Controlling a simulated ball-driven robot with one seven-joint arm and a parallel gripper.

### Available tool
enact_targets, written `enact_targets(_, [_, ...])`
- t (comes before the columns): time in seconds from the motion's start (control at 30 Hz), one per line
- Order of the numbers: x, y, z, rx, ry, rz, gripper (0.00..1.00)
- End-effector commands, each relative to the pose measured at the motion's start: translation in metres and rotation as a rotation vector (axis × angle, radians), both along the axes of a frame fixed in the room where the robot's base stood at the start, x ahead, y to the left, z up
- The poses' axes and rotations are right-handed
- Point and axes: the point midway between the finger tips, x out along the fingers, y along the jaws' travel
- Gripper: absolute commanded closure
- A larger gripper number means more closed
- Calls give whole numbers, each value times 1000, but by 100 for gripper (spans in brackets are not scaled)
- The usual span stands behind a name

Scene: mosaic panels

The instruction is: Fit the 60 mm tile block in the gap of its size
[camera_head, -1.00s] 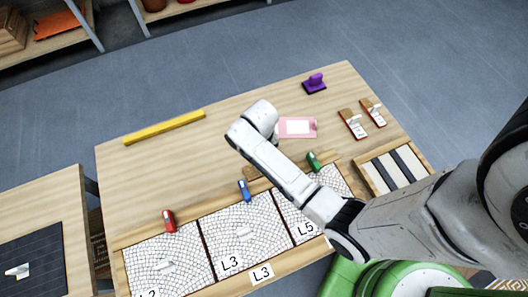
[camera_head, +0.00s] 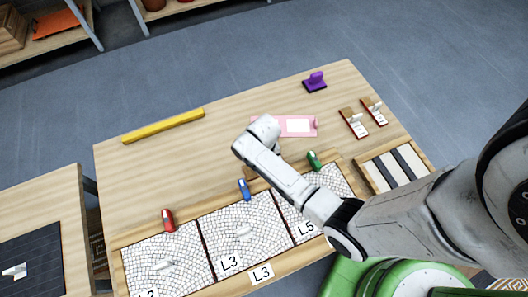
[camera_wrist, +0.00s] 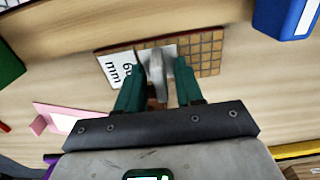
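The 60 mm tile block (camera_wrist: 205,52) lies on the wooden table in the wrist view, with a brown tile grid, a white label and a grey upright handle (camera_wrist: 157,70). In the head view only a brown edge of it (camera_head: 251,173) shows beside my arm. My gripper (camera_wrist: 160,72) has its two green fingers apart, one on each side of the handle, with space visible between. My arm hides the gripper in the head view. Mosaic panels marked L2 (camera_head: 140,262), L3 (camera_head: 222,222) and L5 (camera_head: 325,182) line the table's near edge; I cannot make out the matching gap.
Red (camera_head: 168,220), blue (camera_head: 244,189) and green (camera_head: 314,161) objects stand along the panels' back edge. Two labelled blocks (camera_head: 353,128) (camera_head: 374,116), a pink plate (camera_head: 312,127), a purple-handled tool (camera_head: 315,82) and a striped tray (camera_head: 370,180) lie right. A yellow bar (camera_head: 164,126) lies back left.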

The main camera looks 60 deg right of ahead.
Motion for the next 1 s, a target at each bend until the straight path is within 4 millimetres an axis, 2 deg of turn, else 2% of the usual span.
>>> enact_targets(0.03, [0,0,0,0,0,0,69])
enact_targets(0.37, [0,0,0,1,1,0,100])
enact_targets(0.77, [0,0,1,0,0,0,100])
enact_targets(1.0, [0,0,15,-1,-1,0,100])
